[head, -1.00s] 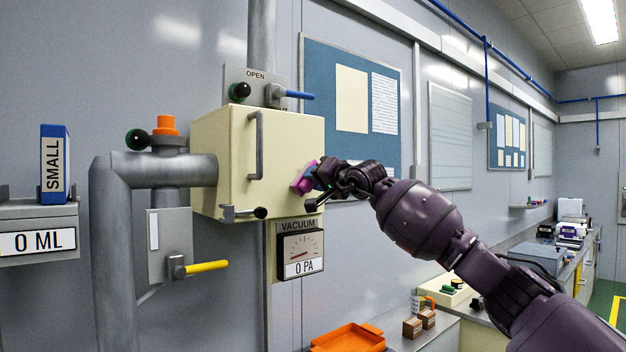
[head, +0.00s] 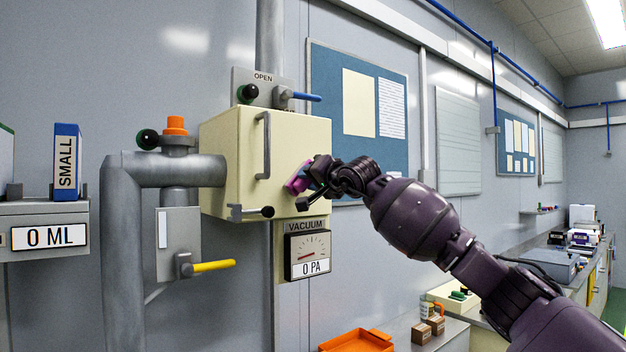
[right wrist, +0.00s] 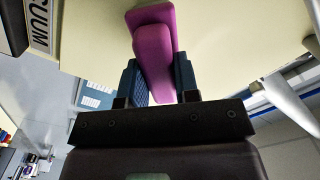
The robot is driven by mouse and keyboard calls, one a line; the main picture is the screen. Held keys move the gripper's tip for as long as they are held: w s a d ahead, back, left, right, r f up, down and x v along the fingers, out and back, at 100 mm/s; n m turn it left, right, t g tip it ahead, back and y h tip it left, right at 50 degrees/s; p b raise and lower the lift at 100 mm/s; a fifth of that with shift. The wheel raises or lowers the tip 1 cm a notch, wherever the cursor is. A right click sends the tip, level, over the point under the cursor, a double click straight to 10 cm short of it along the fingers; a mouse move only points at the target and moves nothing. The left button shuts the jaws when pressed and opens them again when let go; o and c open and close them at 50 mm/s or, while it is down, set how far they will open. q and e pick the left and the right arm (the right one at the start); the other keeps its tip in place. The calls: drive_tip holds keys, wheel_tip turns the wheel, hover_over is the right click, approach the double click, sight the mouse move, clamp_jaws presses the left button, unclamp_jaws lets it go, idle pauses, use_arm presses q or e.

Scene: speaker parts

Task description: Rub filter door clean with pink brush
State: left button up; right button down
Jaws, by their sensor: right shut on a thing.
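The filter door (head: 292,150) is the cream front of a box on the wall, with a grey vertical handle (head: 264,146) and a latch with a black knob at its lower edge. It looks shut. My right gripper (head: 312,182) is at the door's right part, shut on the pink brush (head: 296,184). In the right wrist view the brush (right wrist: 152,50) sits between the two fingers, its far end at the cream surface. Whether its bristles touch the door is hard to tell. My left gripper is out of view.
Below the box hangs a vacuum gauge (head: 307,254) reading 0 PA. A grey pipe (head: 125,240) with a yellow-handled valve stands to the left. A blue-handled lever (head: 298,96) is above. An orange tray (head: 357,342) lies on the bench below.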

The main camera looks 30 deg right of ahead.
drive_tip(key=shift+f, duration=0.1)
use_arm(q)
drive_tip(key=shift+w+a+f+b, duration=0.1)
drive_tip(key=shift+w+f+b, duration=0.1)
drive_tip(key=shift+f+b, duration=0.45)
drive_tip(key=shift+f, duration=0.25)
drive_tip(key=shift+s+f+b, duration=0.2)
drive_tip(key=shift+b, duration=1.25)
use_arm(e)
drive_tip(key=s, duration=0.6)
drive_tip(key=shift+d, duration=0.2)
drive_tip(key=shift+s, duration=0.15)
